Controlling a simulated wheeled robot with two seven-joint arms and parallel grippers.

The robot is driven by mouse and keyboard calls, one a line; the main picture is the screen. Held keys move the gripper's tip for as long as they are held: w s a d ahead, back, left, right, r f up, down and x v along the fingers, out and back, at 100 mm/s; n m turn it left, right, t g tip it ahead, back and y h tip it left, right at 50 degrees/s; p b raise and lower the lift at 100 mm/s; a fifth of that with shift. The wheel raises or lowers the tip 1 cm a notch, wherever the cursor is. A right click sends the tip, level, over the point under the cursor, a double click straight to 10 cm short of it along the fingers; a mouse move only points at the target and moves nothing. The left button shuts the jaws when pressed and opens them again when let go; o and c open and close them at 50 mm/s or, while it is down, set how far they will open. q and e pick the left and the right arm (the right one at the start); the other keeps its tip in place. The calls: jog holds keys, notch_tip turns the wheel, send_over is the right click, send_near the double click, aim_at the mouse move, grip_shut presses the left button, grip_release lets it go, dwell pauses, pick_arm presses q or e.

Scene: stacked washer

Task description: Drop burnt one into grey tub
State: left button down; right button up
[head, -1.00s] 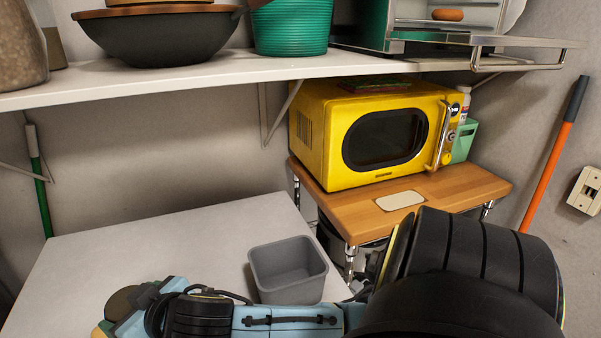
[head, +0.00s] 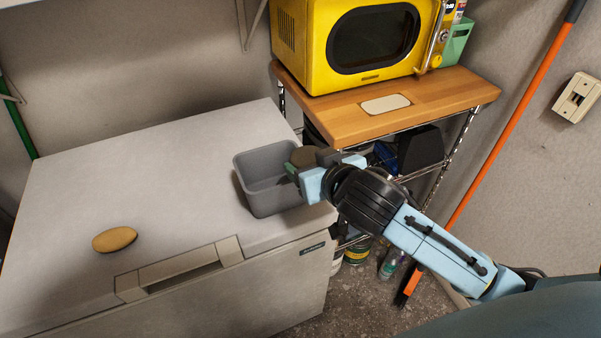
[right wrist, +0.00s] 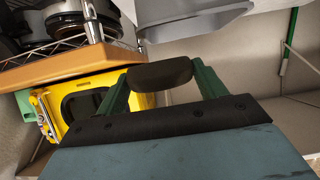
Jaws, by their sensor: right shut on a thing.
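The grey tub (head: 262,208) stands open on the white chest top, at its right edge. My right gripper (head: 305,165) is at the tub's right rim in the head view. In the right wrist view, its green fingers (right wrist: 160,78) are shut on a dark, almost black oval piece (right wrist: 160,72), the burnt one. The tub (right wrist: 195,14) shows upside down beyond it there. The gripper partly hides the tub's right side, and I cannot tell whether the burnt one is over the opening. A golden-brown oval piece (head: 115,239) lies on the chest top. My left gripper is out of view.
The white chest (head: 150,180) has wide free room on top left of the tub. A wooden-topped cart (head: 440,95) with a yellow microwave (head: 350,45) stands behind right. An orange pole (head: 500,130) leans at the right.

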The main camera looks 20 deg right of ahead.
pick_arm(q)
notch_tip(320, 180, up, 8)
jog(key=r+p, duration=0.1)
jog(key=p, duration=0.7)
pick_arm(e)
jog(key=w+a+r+n+y, duration=0.15)
jog(key=w+a, duration=0.25)
jog(key=w, duration=0.4)
pick_arm(q)
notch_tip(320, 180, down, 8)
jog(key=b, duration=0.8)
pick_arm(e)
notch_tip(320, 180, down, 6)
jog(key=shift+w+d+f+n+y, duration=0.25)
jog(key=shift+n+y, duration=0.1)
jog(key=shift+y, duration=0.1)
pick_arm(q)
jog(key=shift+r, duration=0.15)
pick_arm(e)
jog(key=shift+r, duration=0.1)
jog(key=o, duration=1)
jog(key=shift+s, duration=0.1)
jog(key=shift+o, duration=0.2)
pick_arm(q)
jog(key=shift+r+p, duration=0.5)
jog(key=shift+p, duration=0.1)
pick_arm(e)
jog(key=v, duration=1.3)
jog(key=shift+r, duration=0.2)
jog(key=shift+s+d, duration=0.1)
